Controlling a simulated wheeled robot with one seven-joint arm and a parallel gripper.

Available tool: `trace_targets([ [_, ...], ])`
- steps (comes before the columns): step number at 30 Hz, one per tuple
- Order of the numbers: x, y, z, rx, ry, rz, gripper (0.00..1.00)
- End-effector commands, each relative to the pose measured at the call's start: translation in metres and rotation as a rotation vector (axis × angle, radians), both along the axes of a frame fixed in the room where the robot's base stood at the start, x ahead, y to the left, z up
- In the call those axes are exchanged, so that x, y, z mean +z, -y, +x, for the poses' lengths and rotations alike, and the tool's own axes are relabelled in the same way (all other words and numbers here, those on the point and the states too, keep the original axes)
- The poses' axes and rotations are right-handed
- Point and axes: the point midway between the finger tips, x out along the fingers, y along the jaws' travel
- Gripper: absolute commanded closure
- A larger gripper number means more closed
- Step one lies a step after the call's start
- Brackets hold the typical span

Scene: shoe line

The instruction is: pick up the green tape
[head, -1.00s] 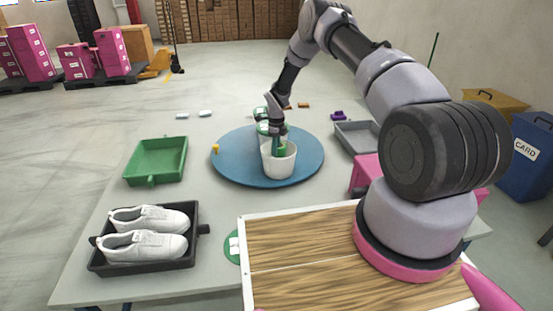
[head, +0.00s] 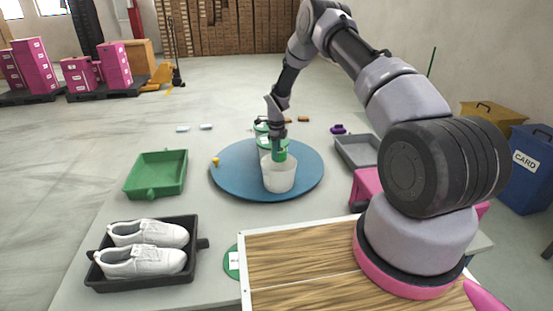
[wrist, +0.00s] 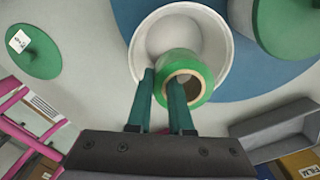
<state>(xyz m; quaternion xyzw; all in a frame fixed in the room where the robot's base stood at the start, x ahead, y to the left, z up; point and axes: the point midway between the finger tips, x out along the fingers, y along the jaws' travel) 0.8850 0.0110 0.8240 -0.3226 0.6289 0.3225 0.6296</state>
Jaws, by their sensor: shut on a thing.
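The green tape (head: 280,153), a roll with a brown core, is in my gripper at the mouth of a white cup (head: 279,179). In the wrist view the tape (wrist: 198,68) sits over the cup (wrist: 150,40), with one finger at its open core and the other outside its wall. My gripper (wrist: 163,95) is shut on the tape. In the head view, the gripper (head: 278,145) points down above the cup. The cup stands on a round blue turntable (head: 235,180). Whether the tape's lower edge is clear of the rim is hard to tell.
Other green items (head: 262,127) stand behind the cup. A small orange thing (head: 215,161) is at the turntable's left. A green tray (head: 155,174), a black tray (head: 205,244) with white shoes (head: 145,262) and a grey tray (head: 357,150) stand around it.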

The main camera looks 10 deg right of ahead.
Motion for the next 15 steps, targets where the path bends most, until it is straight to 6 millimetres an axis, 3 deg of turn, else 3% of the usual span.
trace_targets([
  [8,0.000,0.000,0.000,0.000,0.000,0.000,1.00],
  [15,0.017,0.000,0.001,-0.001,0.002,-0.001,1.00],
])
